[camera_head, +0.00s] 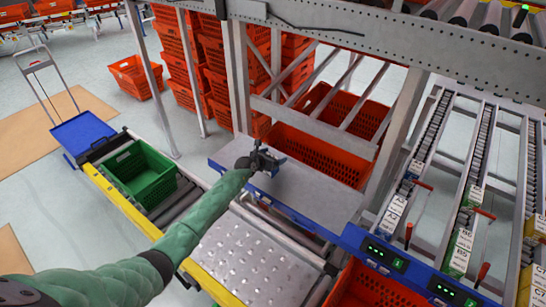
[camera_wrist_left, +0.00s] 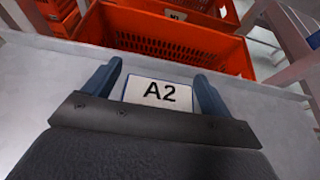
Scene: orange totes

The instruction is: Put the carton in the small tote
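My left gripper (camera_head: 265,160) is over the grey shelf with the blue front edge. In the left wrist view its two blue fingers (camera_wrist_left: 158,88) are wide apart. A white card or face marked A2 (camera_wrist_left: 158,94) shows between them; I cannot tell whether it is a label or part of a carton, and no carton is clear at the gripper in the head view. A small green tote (camera_head: 135,155) stands on the roller conveyor at left and looks empty. Small white boxes (camera_head: 393,214) stand in the lanes at right. My right gripper is out of view.
The grey shelf (camera_head: 310,192) is mostly bare. Orange totes (camera_head: 325,150) stand behind it, also seen in the left wrist view (camera_wrist_left: 175,35). Metal posts (camera_head: 240,75) rise at its back. A dimpled metal plate (camera_head: 250,262) lies in front. A blue cart (camera_head: 82,132) stands at left.

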